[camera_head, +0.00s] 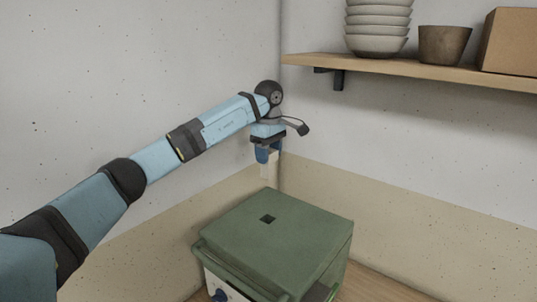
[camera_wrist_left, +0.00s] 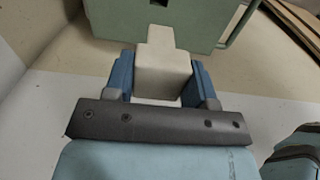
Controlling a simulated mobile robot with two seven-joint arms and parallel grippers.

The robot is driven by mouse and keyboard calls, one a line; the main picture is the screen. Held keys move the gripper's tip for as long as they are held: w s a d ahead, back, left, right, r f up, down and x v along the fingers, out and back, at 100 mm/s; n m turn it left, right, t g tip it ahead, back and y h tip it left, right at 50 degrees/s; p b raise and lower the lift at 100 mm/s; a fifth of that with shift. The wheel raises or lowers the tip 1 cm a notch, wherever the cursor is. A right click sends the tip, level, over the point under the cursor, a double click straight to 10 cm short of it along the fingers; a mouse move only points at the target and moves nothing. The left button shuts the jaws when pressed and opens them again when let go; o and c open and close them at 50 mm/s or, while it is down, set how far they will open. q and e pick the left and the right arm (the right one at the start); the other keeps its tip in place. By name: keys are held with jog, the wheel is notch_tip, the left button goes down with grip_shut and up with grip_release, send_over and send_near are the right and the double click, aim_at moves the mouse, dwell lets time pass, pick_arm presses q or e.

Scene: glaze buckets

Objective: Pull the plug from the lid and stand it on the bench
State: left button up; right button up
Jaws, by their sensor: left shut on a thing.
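A cream stepped plug (camera_head: 269,172) hangs from my left gripper (camera_head: 267,156), above and apart from the green lid (camera_head: 305,230). The lid tops a green box and has a small dark square hole (camera_head: 267,219) near its far left part. In the left wrist view the plug (camera_wrist_left: 164,72) sits between the two blue fingers of my left gripper (camera_wrist_left: 162,84), which are shut on it. Its narrower end points away from the gripper. The wooden bench (camera_head: 372,286) shows at the right of the box. My right gripper is not in view.
A wall shelf (camera_head: 430,73) at the upper right bears stacked bowls (camera_head: 378,28), a brown pot (camera_head: 446,46) and a cardboard box (camera_head: 511,42). Walls meet in a corner behind my gripper.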

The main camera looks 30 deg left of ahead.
pick_arm(q)
jog(key=shift+r+p, duration=1.1)
jog(key=shift+r, duration=0.7)
jog(key=shift+r+p, duration=1.3)
jog(key=shift+r, duration=0.65)
